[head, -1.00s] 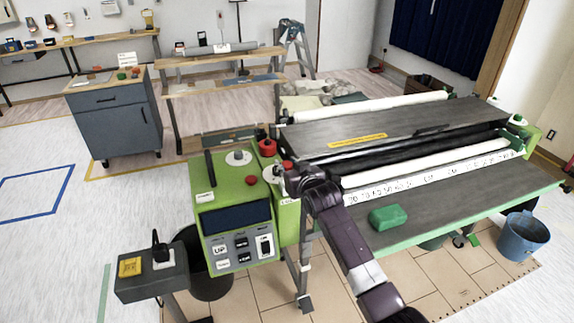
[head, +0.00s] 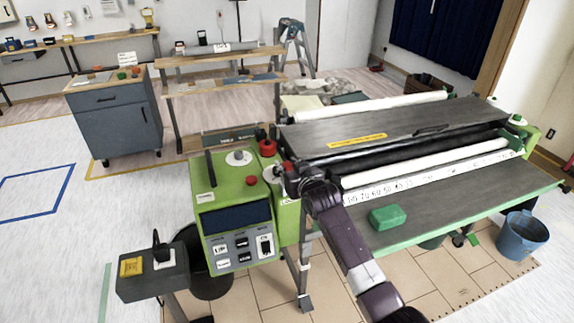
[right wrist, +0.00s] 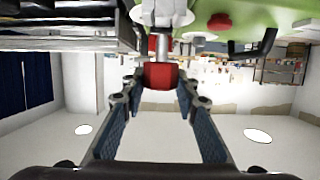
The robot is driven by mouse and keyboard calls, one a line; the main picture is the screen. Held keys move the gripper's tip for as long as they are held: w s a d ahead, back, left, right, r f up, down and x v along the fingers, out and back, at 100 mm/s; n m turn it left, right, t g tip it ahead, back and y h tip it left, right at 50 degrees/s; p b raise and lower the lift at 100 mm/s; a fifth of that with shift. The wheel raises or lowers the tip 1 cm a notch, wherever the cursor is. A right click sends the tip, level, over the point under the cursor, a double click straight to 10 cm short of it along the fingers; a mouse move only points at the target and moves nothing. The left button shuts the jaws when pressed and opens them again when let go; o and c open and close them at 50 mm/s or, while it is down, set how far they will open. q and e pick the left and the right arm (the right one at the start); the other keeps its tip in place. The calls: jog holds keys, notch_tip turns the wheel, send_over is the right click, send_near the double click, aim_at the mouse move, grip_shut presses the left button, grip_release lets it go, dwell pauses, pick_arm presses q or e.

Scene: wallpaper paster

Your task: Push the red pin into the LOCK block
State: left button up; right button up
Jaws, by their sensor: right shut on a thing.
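The red pin (right wrist: 160,76) shows in the right wrist view as a red head on a metallic shaft, between my right fingertips. My right gripper (right wrist: 158,92) is shut on it. The shaft points at a pale block (right wrist: 160,12), which seems to be the LOCK block; its lettering cannot be read. How deep the shaft sits in it cannot be told. In the head view my right gripper (head: 292,180) is at the right side of the green control housing and hides most of the pin and block. My left gripper is not in view.
The green machine housing (head: 228,190) has a red button and a switch panel. To its right are the long grey machine table (head: 470,190) with a green block (head: 388,217) on it and white rollers. A blue bucket (head: 522,238) stands on the floor at right.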

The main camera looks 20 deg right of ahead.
jog(key=shift+f+b, duration=1.3)
jog(key=shift+f, duration=0.95)
jog(key=o, duration=1.2)
jog(key=shift+s, duration=0.1)
jog(key=v, duration=1.1)
jog(key=shift+s, duration=0.4)
jog(key=shift+r, duration=0.1)
